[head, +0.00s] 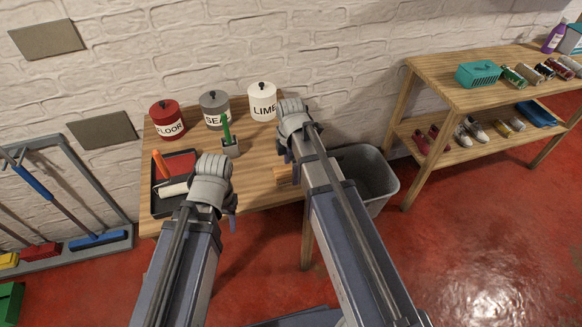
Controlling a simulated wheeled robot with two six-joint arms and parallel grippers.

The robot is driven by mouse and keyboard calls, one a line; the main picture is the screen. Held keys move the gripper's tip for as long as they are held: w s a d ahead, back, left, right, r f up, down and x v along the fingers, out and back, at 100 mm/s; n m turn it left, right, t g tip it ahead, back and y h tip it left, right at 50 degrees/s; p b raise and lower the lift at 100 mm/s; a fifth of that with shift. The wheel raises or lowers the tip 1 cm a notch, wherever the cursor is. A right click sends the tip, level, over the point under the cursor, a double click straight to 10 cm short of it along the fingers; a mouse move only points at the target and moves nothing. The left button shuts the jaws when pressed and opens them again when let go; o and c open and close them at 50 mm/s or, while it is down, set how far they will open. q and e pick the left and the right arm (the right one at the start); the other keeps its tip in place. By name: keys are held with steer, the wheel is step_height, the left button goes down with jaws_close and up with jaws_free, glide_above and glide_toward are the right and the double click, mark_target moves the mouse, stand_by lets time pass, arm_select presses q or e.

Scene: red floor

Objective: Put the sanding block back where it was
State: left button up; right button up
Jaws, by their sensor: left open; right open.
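A small tan block (283,174), which looks like the sanding block, lies on the wooden table (260,193) near its right side. My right arm partly hides it. My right gripper (287,150) is open above the table, up and slightly right of the block in the picture. My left gripper (230,206) is open over the table's front part, right of the paint tray. The wrists hide most of both grippers' fingers. I see nothing held in either.
Red, grey and white canisters (167,120) stand along the table's back. A grey bin (375,180) and shelf (440,90) stand right.

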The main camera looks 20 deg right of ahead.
step_height(320, 180, up, 12)
steer(key=p, duration=1.1)
steer(key=s+a+m+h, duration=0.1)
steer(key=s+a+m, duration=0.9)
steer(key=s+m, duration=0.4)
steer(key=shift+s+a+f+m, duration=0.15)
steer(key=shift+a+f+m, duration=0.05)
steer(key=shift+m, duration=0.1)
